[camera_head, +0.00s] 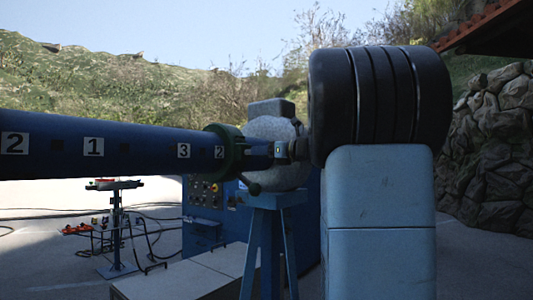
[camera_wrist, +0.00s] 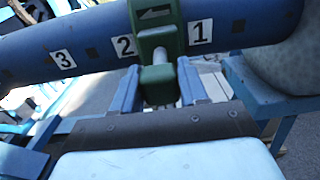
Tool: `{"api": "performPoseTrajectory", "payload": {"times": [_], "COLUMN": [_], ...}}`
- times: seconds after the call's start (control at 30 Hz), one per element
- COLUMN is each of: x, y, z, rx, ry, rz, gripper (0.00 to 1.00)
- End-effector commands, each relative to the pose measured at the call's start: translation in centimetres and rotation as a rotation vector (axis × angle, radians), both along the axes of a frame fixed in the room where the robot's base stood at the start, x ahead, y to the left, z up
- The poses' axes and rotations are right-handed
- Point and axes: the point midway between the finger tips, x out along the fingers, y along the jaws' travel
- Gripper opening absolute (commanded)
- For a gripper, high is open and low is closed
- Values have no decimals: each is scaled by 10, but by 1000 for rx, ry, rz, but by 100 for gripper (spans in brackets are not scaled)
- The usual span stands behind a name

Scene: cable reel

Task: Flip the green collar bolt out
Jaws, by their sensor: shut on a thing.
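The collar also shows in the head view (camera_head: 226,150). The green bolt (camera_wrist: 157,79), a block on a metal shank, projects from the collar toward my wrist. My gripper (camera_wrist: 159,72) has one blue finger on each side of the bolt and is shut on it.
White number labels mark the shaft on both sides of the collar. A large grey disc (camera_wrist: 283,66) stands close at the right in the wrist view. A blue trestle (camera_head: 268,200) and a control cabinet (camera_head: 205,190) stand below the shaft. Cables lie on the ground at the left.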

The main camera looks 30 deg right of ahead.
Motion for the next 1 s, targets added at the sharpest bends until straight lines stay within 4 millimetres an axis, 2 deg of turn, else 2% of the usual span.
{"api": "performPoseTrajectory", "payload": {"times": [0.1,0.37,0.4,0.57,0.87,1.0], "x": [-3,-3,-3,-3,-4,-14], "y": [6,4,4,5,5,1], "z": [0,-1,-1,0,0,1], "rx": [0,1,1,0,0,-1], "ry": [0,1,1,0,0,-1], "rz": [13,11,11,12,13,13], "gripper": [0,0,47,62,64,64]}}
